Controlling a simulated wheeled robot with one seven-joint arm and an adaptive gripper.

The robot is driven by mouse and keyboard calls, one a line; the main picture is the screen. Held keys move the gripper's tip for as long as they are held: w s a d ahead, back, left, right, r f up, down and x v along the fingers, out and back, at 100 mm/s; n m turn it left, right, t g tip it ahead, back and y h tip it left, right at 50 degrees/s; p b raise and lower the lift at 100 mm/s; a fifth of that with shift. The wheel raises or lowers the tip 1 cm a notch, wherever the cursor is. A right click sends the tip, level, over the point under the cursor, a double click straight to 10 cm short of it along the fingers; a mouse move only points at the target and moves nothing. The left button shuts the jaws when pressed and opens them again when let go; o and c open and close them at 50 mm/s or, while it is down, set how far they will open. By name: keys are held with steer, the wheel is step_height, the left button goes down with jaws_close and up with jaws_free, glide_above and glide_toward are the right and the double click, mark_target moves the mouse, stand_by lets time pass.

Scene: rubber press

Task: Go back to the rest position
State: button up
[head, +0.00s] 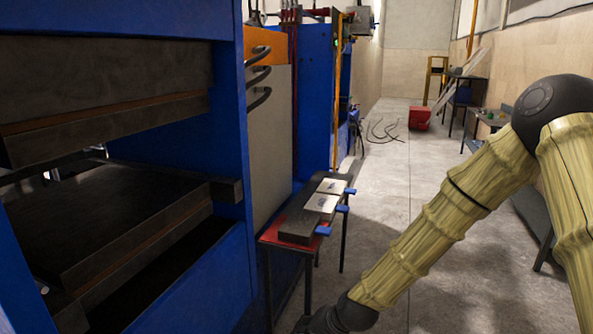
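My arm, covered in yellow bamboo-like segments with a dark elbow joint, comes in from the right edge and slopes down to the bottom middle. A dark part at its lower end (335,318) meets the bottom edge of the picture. The fingers of my gripper are outside the picture, so I cannot see what they hold. The arm's lower end is in front of and to the right of a small red table (268,240).
A large blue press (225,110) with dark plates (110,215) fills the left. The red table bears dark metal blocks with blue handles (312,212). A red bin (420,117) stands far back. Another table (490,119) is along the right wall. The grey floor (385,180) between is mostly clear.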

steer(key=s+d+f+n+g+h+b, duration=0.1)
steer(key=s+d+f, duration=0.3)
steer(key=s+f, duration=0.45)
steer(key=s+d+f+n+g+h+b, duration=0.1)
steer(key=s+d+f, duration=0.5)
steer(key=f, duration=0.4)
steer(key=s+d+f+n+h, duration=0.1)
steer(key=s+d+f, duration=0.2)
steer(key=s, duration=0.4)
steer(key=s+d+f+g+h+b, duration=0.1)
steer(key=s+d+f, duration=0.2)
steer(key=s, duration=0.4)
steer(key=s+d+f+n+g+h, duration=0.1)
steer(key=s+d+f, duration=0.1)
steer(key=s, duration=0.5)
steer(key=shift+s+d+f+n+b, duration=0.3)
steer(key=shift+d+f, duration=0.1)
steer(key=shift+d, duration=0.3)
